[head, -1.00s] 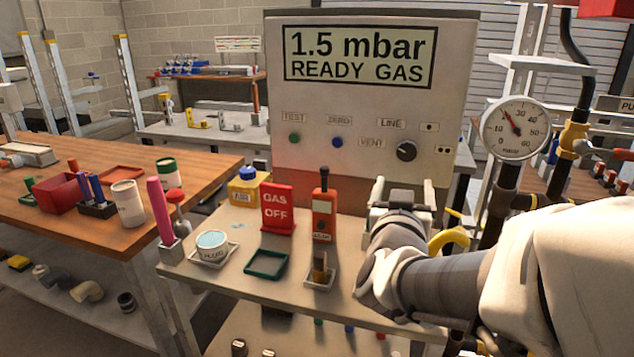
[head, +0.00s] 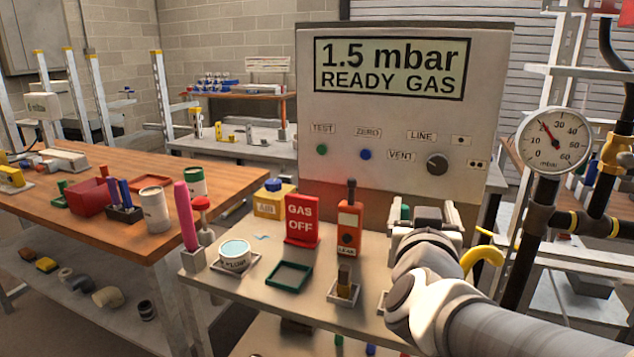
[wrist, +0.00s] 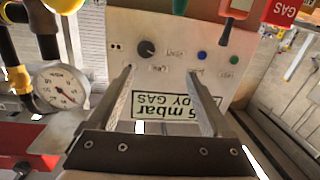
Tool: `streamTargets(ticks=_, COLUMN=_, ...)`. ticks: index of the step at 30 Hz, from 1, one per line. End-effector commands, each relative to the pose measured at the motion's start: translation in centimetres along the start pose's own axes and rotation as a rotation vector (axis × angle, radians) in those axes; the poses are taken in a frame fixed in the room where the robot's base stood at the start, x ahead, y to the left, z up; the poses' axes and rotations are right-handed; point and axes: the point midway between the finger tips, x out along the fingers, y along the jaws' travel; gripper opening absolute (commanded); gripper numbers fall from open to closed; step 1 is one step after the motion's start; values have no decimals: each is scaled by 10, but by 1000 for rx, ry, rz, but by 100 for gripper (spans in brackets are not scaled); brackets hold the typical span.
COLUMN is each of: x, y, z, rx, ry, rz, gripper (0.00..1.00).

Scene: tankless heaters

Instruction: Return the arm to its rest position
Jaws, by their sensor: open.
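My gripper (head: 424,214) is at the right end of the small bench, low in front of the grey test panel (head: 400,120). In the wrist view my gripper (wrist: 168,85) shows two fingers spread wide with nothing between them. The panel (wrist: 185,30) appears upside down beyond the fingers. Its display reads 1.5 mbar READY GAS. My arm reaches in from the lower right.
The bench (head: 310,315) holds a red GAS OFF sign (head: 301,218), an orange detector (head: 349,227), a green tray (head: 289,276) and a round tub (head: 235,255). A pressure gauge (head: 553,141) and pipes stand at right. A wooden table (head: 100,205) is at left.

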Motion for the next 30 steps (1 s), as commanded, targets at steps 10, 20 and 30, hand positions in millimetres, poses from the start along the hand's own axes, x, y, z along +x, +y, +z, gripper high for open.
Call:
streamTargets(ticks=10, x=-47, y=-52, z=40, rx=7, ry=-331, rz=-341, gripper=84)
streamTargets(ticks=20, x=-126, y=-28, z=97, rx=-76, ry=-762, rz=-397, gripper=84)
streamTargets(ticks=30, x=-179, y=18, z=79, rx=-127, ry=-1013, rz=-297, gripper=84)
